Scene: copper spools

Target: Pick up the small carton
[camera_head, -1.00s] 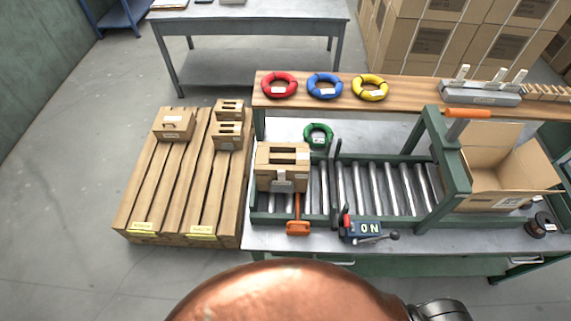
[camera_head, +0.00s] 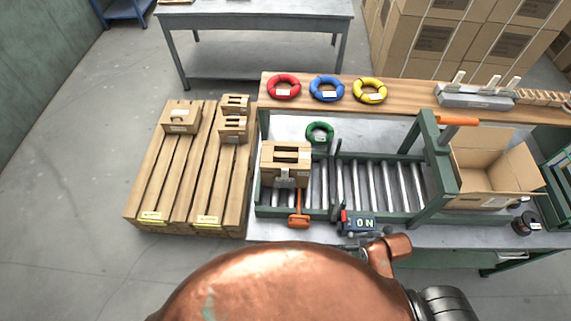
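A carton (camera_head: 286,164) with a dark slotted top and a pale label sits at the left end of the roller conveyor. Three smaller brown cartons rest on the wooden pallet at left: one at its far left (camera_head: 181,117), one at its far right corner (camera_head: 235,104), and one just in front of that (camera_head: 233,129). I cannot tell which of them is the small carton of the task. Neither of my grippers is in view, and nothing is seen touching the cartons.
The pallet (camera_head: 165,185) stands left of the conveyor bench. Red (camera_head: 285,87), blue (camera_head: 326,88) and yellow (camera_head: 370,90) rings lie on the wooden shelf, a green ring (camera_head: 320,132) below. A large open box (camera_head: 490,170) is at right. The floor at left is clear.

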